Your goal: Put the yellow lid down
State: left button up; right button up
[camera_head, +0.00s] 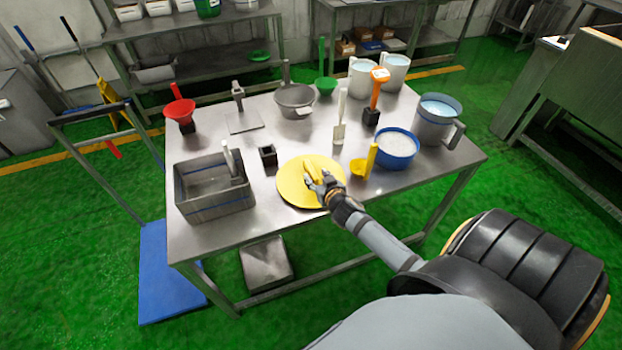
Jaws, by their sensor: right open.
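The yellow lid (293,185) is a round flat disc with a raised handle. It appears to lie flat on the steel table (245,222) near the front edge. My right gripper (317,182) is over the lid at its handle, with its fingers open. The fingers partly hide the handle, and I cannot tell whether they touch it. My left gripper is not in view.
A steel bin (213,203) stands left of the lid. A small black holder (268,155) is behind it. A yellow scoop (364,163) and a blue-rimmed bowl of white material (396,148) stand to the right. Jugs (437,120) stand farther back.

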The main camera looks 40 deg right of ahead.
aim_at(311, 172)
jog(key=x, duration=0.2)
jog(key=p+x, duration=0.1)
jog(key=x, duration=0.2)
jog(key=shift+a, duration=0.2)
jog(key=shift+c, duration=1)
grip_shut()
